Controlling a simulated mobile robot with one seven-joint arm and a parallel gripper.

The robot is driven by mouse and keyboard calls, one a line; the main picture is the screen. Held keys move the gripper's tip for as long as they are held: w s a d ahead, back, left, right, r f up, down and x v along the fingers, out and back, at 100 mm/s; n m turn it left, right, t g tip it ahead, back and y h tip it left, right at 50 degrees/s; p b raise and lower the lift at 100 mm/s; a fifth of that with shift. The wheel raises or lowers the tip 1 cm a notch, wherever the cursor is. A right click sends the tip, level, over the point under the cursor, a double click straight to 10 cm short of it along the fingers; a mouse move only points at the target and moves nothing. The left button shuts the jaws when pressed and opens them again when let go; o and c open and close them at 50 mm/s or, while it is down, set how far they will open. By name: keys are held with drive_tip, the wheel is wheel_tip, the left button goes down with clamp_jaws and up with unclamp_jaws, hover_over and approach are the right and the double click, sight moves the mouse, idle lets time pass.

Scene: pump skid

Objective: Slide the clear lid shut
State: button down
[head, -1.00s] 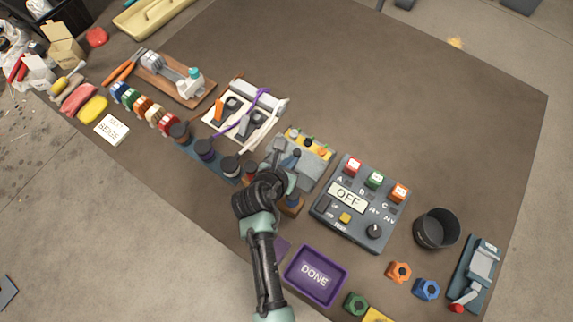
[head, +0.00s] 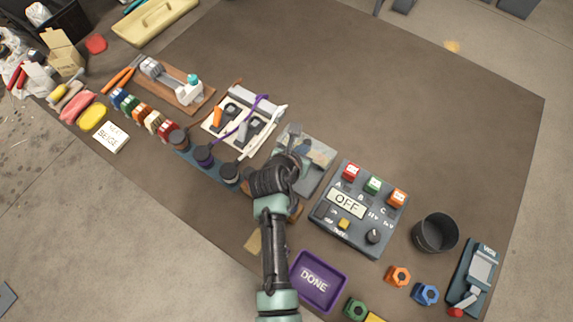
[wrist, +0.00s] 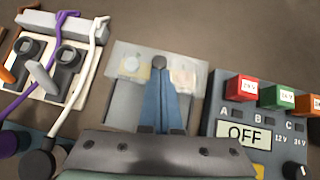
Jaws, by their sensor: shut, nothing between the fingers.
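The clear lid (wrist: 183,52) is a pale see-through panel over the far part of a grey box in the wrist view. Blurred yellowish shapes show through it. In the head view the lid and box (head: 318,146) sit mid-table, left of the OFF panel, partly hidden by my arm. My gripper (wrist: 158,64) is shut and empty, its blue fingers and dark tip pointing over the middle of the lid. It also shows over the box in the head view (head: 298,152). I cannot tell whether the tip touches the lid.
The OFF control panel (head: 352,226) with coloured blocks stands close on the right. A switch board with purple and white cables (head: 240,122) is close on the left. A purple DONE tray (head: 316,282) lies in front. The table behind the box is clear.

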drive_tip(key=v, duration=1.1)
drive_tip(key=shift+s+a, duration=0.3)
drive_tip(key=shift+s, duration=0.05)
drive_tip(key=w+a+r+m+t+y, duration=0.1)
drive_tip(key=w+r+m+t, duration=0.3)
drive_tip(key=r, duration=0.6)
drive_tip(key=w+a+r+m+t+y, duration=0.15)
drive_tip(key=w+r+m, duration=0.35)
drive_tip(key=r, duration=0.5)
drive_tip(key=w+r+m+t, duration=0.25)
drive_tip(key=r+m, duration=0.35)
drive_tip(key=r, duration=0.5)
drive_tip(key=s+r+m+t, duration=0.3)
drive_tip(key=s+r+m, duration=0.1)
drive_tip(key=r, duration=0.7)
drive_tip(key=s+d+r+m+t+y, duration=0.1)
drive_tip(key=s+r+m+t, duration=0.3)
drive_tip(key=r, duration=0.7)
drive_tip(key=s+d+r+m+t, duration=0.1)
drive_tip(key=s+r+m+t, duration=0.3)
drive_tip(key=r, duration=0.7)
drive_tip(key=s+m, duration=0.2)
drive_tip(key=m, duration=0.2)
drive_tip(key=shift+d, duration=0.15)
